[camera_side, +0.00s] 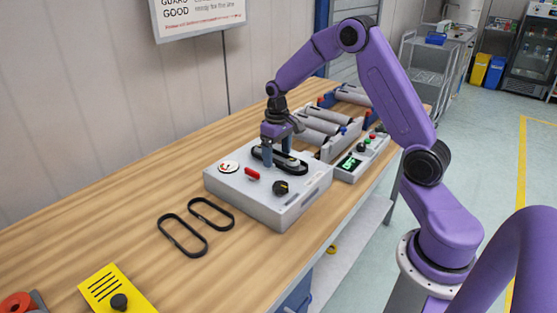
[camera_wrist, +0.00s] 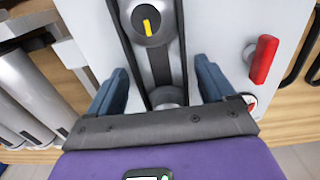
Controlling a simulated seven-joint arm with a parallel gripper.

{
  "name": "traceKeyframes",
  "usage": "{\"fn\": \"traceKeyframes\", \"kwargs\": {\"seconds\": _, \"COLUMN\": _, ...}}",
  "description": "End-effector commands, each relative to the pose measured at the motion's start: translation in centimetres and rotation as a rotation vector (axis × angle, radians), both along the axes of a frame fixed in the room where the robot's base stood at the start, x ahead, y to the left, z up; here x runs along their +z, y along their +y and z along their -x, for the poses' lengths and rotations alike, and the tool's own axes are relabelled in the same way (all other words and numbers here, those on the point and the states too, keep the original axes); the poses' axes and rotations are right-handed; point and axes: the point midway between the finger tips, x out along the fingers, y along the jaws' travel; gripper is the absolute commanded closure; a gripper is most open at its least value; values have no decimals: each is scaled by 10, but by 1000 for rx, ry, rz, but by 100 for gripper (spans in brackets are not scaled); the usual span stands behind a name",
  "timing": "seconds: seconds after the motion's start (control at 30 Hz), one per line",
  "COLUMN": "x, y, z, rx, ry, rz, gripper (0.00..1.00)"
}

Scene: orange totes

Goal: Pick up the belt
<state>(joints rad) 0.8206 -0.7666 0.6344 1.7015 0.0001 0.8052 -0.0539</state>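A black belt loop (camera_side: 299,173) sits around the pulleys on top of a grey machine box (camera_side: 238,190). In the wrist view, the belt (camera_wrist: 183,45) runs as dark strands on both sides of a dark plate. A round pulley or knob with a yellow mark (camera_wrist: 148,22) lies between the strands. My gripper (camera_side: 276,156) is low over the belt, at its far-left part. In the wrist view, the blue fingers of my gripper (camera_wrist: 160,72) are apart, one on each side of the belt. Whether they touch it cannot be told. Two other black belts (camera_side: 182,236) (camera_side: 211,213) lie flat on the table.
The box has a red lever (camera_side: 252,173), a black knob (camera_side: 281,187) and a round gauge (camera_side: 229,167). A roller conveyor (camera_side: 322,125) and a control box (camera_side: 362,158) stand behind it. A yellow panel (camera_side: 112,290) lies front left. The wooden table (camera_side: 130,220) is clear around the loose belts.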

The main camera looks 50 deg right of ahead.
Motion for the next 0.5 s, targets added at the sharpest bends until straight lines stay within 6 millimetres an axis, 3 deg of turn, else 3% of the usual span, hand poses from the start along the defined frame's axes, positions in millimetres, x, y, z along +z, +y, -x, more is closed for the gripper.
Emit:
{"fn": "traceKeyframes", "kwargs": {"seconds": 0.03, "x": 0, "y": 0, "z": 0, "rx": 0, "ry": 0, "rz": 0, "gripper": 36}}
{"fn": "traceKeyframes", "kwargs": {"seconds": 0.13, "x": 0, "y": 0, "z": 0, "rx": 0, "ry": 0, "rz": 0, "gripper": 66}}
{"fn": "traceKeyframes", "kwargs": {"seconds": 0.5, "x": 3, "y": 0, "z": 0, "rx": 0, "ry": -1, "rz": 0, "gripper": 67}}
